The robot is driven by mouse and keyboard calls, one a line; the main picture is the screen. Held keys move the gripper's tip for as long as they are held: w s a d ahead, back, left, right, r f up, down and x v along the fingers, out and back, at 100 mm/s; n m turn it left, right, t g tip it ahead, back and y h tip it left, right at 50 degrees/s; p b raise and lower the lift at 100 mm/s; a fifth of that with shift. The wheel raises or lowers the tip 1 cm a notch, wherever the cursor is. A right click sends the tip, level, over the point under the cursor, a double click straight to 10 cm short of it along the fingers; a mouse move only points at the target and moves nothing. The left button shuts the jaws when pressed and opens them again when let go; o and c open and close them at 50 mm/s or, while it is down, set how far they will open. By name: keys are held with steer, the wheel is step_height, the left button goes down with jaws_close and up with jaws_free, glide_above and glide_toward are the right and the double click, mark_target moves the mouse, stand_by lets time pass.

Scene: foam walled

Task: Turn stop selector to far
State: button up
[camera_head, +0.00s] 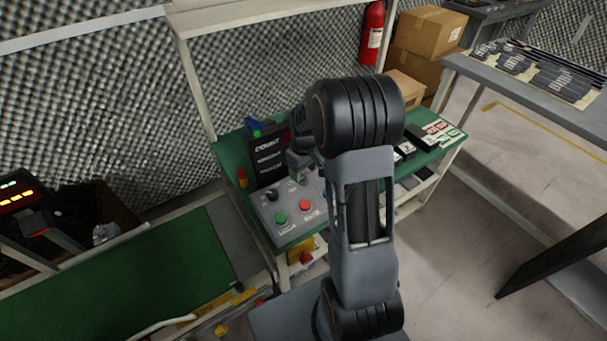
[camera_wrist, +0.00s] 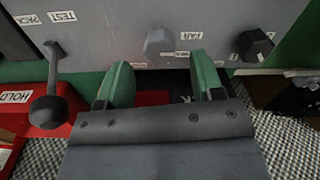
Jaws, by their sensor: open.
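The grey control panel (camera_head: 290,212) stands on a green-topped bench. In the wrist view the panel (camera_wrist: 110,25) fills the top, with its labels upside down. A grey knob (camera_wrist: 155,42) is beside a label that reads FAR (camera_wrist: 191,36); I take it as the stop selector. A dark faceted knob (camera_wrist: 253,45) is to its right, and a dark lever with a round end (camera_wrist: 48,110) is at the left. My gripper (camera_wrist: 161,68) is open and empty, its green fingers apart just below the grey knob in the picture. My arm largely hides the gripper in the head view.
On the panel are a green button (camera_head: 281,218), a red button (camera_head: 306,205) and a black knob (camera_head: 271,194). A black sign board (camera_head: 267,163) stands behind it. A red HOLD-labelled block (camera_wrist: 20,120) is low left in the wrist view. Open floor (camera_head: 470,230) lies right.

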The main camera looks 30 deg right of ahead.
mark_target(304, 177)
step_height(304, 177, up, 11)
steer(key=p, duration=0.1)
steer(key=shift+d, duration=0.15)
steer(key=shift+f, duration=0.1)
stand_by(0.5)
